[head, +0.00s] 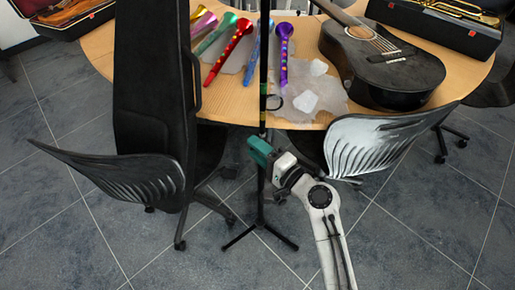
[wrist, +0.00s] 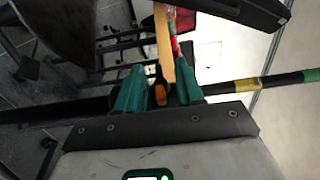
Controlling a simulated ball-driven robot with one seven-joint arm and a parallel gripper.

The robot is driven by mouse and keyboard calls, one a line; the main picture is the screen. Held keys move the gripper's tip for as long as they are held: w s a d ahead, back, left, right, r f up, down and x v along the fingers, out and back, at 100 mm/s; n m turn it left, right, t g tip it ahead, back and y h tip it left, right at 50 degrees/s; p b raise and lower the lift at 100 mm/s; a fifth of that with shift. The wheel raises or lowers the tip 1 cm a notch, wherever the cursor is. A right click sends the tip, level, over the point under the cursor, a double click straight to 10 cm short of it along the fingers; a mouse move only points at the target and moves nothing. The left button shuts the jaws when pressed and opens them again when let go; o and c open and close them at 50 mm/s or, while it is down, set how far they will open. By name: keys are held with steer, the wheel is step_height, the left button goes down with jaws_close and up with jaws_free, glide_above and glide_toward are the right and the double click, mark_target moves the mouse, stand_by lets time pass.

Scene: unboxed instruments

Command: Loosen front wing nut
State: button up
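A thin black stand (head: 263,210) with a tripod base rises in front of the table; its pole (wrist: 215,92) crosses the wrist view sideways, with a yellow band and a green band towards the right. A small orange piece (wrist: 160,95), which looks like the wing nut, sits at the pole between my fingers. My gripper (head: 258,148) is at the pole, below table height; its two teal fingers (wrist: 158,90) stand apart on either side of the orange piece. I see a gap on each side, so it is open. In the head view the gripper hides the wing nut.
A black instrument case (head: 150,90) stands upright left of the pole. Chairs with grey backs (head: 120,178) (head: 375,145) flank it. The wooden table (head: 235,103) behind holds colourful horns (head: 232,48), a black guitar (head: 385,65) and a trumpet case (head: 440,25). Tiled floor is clear in front.

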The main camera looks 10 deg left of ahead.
jaws_close()
stand_by(0.3)
steer(key=shift+r+p, duration=0.1)
steer(key=shift+p, duration=0.25)
